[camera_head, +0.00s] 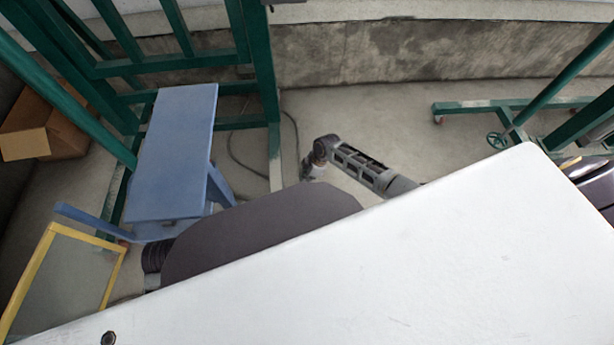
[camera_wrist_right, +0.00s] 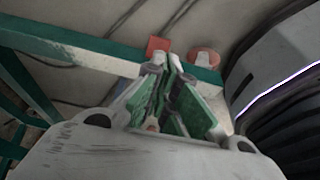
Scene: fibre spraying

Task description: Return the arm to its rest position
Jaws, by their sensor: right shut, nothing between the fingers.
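My right gripper (camera_wrist_right: 167,66) fills the middle of the right wrist view, with its green-padded fingers together and nothing between them. In the head view a grey slotted arm part (camera_head: 362,166) of mine reaches out past the white edge of my body, and its end bends down towards the floor. The finger details there are too small to tell. My left gripper does not show in either view.
A blue bench (camera_head: 173,150) stands at left beside a green frame (camera_head: 262,60). A cardboard box (camera_head: 65,135) and a yellow-edged panel (camera_head: 30,275) are at far left. A wheeled green stand (camera_head: 490,105) is at right. Grey floor (camera_head: 375,115) lies open between, before a concrete wall (camera_head: 400,52).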

